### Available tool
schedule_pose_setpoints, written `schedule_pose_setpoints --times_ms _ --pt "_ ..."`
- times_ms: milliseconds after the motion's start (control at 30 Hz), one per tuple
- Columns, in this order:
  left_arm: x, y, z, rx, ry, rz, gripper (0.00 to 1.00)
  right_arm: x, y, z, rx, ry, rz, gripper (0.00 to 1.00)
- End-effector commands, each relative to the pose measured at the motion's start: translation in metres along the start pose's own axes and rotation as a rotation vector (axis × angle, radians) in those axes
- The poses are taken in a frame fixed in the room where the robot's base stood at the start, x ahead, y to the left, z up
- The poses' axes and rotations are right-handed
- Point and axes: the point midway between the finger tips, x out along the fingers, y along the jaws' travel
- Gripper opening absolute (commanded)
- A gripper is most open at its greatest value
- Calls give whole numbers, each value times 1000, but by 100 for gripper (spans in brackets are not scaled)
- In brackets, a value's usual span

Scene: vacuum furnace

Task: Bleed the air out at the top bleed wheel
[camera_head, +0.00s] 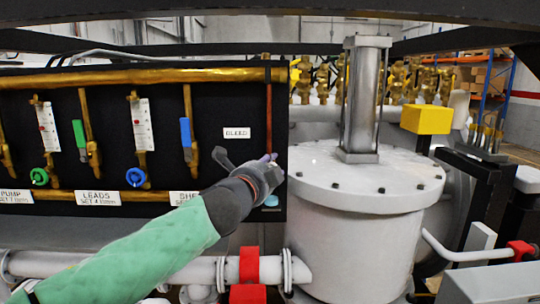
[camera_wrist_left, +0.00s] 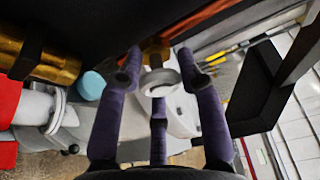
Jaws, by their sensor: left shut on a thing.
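My left gripper (camera_head: 268,168) reaches the right end of the black panel, just below and right of the BLEED label (camera_head: 237,133). In the left wrist view, the purple fingers of the left gripper (camera_wrist_left: 157,72) are around a small pale ring-shaped bleed wheel (camera_wrist_left: 158,88) on a brass stem (camera_wrist_left: 155,52). The gripper is shut on the wheel. In the head view the wheel is hidden behind the hand. My right gripper is not in view.
The black panel (camera_head: 232,106) carries gauges, a green wheel (camera_head: 39,177), a blue wheel (camera_head: 135,177) and brass pipes. A grey lidded vessel (camera_head: 350,230) stands close right of the hand. Pipes with a red fitting (camera_head: 249,265) run below the arm.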

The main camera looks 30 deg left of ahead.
Motion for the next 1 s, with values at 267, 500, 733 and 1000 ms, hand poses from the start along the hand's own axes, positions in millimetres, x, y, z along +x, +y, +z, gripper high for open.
schedule_pose_setpoints --times_ms 267,500,733,1000 --pt "-1 -3 1 57 -2 20 4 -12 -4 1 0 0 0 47" --pt "-1 -2 1 65 -2 23 4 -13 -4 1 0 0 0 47" --pt "-1 -2 1 65 -2 23 42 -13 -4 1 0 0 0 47" --pt "0 -1 0 64 -1 24 60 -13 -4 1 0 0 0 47"
